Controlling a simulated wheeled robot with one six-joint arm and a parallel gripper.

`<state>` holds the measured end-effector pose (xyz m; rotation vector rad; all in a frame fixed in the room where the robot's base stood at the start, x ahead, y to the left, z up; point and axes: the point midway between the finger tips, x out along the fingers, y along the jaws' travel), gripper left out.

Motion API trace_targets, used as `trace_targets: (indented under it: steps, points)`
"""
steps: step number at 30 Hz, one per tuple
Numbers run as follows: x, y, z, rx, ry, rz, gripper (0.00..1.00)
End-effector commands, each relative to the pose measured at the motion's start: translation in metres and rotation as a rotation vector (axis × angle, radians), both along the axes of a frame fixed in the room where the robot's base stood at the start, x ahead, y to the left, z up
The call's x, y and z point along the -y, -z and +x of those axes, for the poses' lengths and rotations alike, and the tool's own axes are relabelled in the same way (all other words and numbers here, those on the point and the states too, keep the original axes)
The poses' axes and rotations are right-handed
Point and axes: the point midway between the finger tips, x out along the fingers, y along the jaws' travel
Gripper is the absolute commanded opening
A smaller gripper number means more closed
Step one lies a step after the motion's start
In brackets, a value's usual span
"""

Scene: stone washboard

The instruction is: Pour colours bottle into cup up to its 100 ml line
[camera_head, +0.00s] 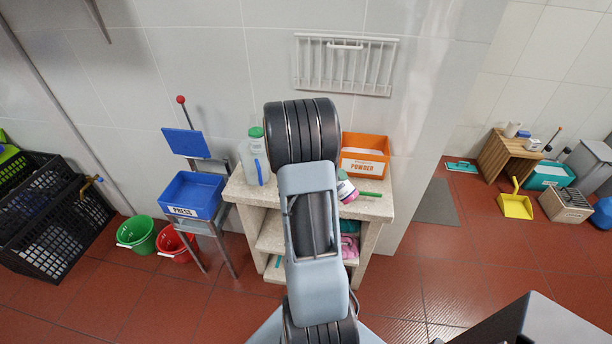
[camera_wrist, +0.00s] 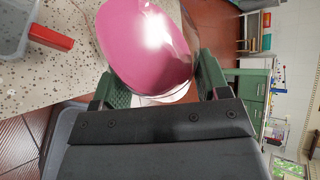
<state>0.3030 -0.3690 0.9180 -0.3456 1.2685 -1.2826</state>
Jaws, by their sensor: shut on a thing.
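My gripper (camera_wrist: 160,90) is shut on a glossy pink rounded thing, which I take to be the colours bottle (camera_wrist: 148,42). Its green fingers are on both sides of the thing, over the speckled counter's edge. In the head view a small pink and white bottle (camera_head: 346,188) shows just right of my arm, which hides part of it. A clear container with a red part (camera_wrist: 50,38) stands on the counter at the wrist view's upper left; I cannot tell if it is the cup. No 100 ml line is readable.
The speckled stone stand (camera_head: 240,190) holds a jug with a green cap (camera_head: 256,158) and an orange POWDER box (camera_head: 366,143). A blue PRESS bin (camera_head: 192,195) is to the left, above green (camera_head: 136,234) and red (camera_head: 172,242) buckets.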

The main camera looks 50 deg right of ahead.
Motion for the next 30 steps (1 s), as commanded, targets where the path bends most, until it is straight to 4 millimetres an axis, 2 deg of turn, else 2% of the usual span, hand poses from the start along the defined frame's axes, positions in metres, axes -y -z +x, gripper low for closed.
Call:
trace_targets:
  steps: [30]
  points:
    - [0.000, 0.013, -0.003, -0.082, -0.001, -0.004, 0.32]
